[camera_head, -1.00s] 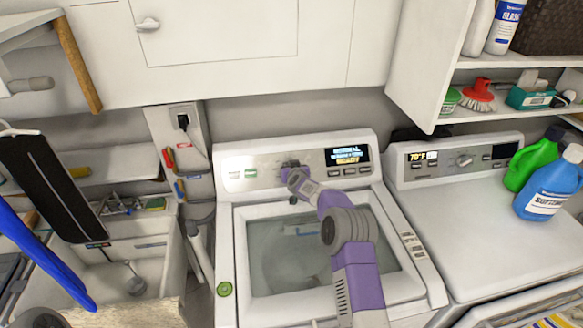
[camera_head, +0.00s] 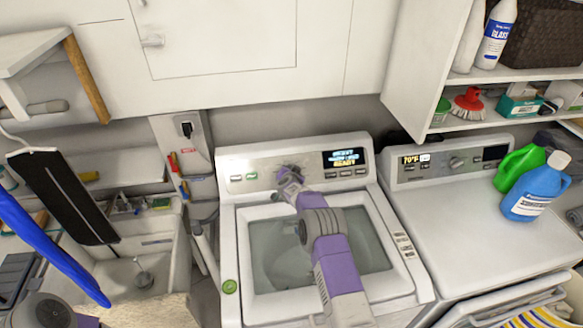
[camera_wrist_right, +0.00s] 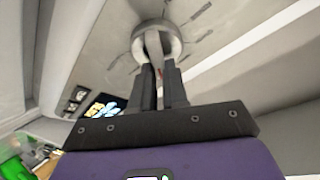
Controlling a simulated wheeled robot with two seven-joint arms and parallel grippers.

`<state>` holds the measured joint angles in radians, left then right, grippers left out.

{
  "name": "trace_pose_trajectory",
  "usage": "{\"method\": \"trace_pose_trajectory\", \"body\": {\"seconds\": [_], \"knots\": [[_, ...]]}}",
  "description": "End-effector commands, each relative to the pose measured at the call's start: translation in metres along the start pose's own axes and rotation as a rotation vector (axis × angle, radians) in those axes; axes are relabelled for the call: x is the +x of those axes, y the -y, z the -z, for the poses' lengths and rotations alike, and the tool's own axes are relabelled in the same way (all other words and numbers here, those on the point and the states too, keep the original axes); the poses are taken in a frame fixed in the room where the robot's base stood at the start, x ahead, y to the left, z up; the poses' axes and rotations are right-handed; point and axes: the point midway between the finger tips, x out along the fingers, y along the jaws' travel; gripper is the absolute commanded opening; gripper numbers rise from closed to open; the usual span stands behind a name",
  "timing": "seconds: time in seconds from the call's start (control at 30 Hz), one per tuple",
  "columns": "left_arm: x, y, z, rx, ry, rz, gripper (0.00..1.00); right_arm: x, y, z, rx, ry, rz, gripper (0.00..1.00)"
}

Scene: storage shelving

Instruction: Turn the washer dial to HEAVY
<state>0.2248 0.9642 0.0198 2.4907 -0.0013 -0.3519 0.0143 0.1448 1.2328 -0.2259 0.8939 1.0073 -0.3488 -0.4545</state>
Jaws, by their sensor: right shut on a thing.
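The white washer (camera_head: 232,219) stands in the middle of the head view, with a grey control panel along its back. Its dial (camera_wrist_right: 152,40) is a round silver knob with a raised ridge, seen at the top of the right wrist view. My right gripper (camera_head: 291,175) is shut on the dial's ridge; its two dark fingers also show in the right wrist view (camera_wrist_right: 161,72). In the head view the gripper mostly hides the dial. My left gripper is out of view.
The dryer (camera_head: 463,215) stands to the right, with a green bottle (camera_head: 519,168) and a blue bottle (camera_head: 536,190) on top. A shelf (camera_head: 460,130) holds a red brush (camera_head: 468,103). A sink (camera_head: 125,270) and hanging black board (camera_head: 62,197) are at left.

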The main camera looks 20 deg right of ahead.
Motion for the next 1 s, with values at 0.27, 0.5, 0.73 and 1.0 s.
{"method": "trace_pose_trajectory", "body": {"seconds": [0.27,0.5,0.73,1.0], "knots": [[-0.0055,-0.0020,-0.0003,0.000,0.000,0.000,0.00,0.0000,0.0000,0.0005,0.040,-0.001,-0.014,0.00],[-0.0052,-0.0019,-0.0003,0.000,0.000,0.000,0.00,0.0002,-0.0003,0.0002,0.040,-0.001,-0.014,0.00],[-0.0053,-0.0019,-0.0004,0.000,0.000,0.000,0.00,0.0002,-0.0003,0.0002,0.040,-0.001,-0.014,0.35],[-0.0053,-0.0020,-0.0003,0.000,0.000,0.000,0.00,0.0001,-0.0004,0.0002,0.039,-0.001,-0.014,0.39]]}}
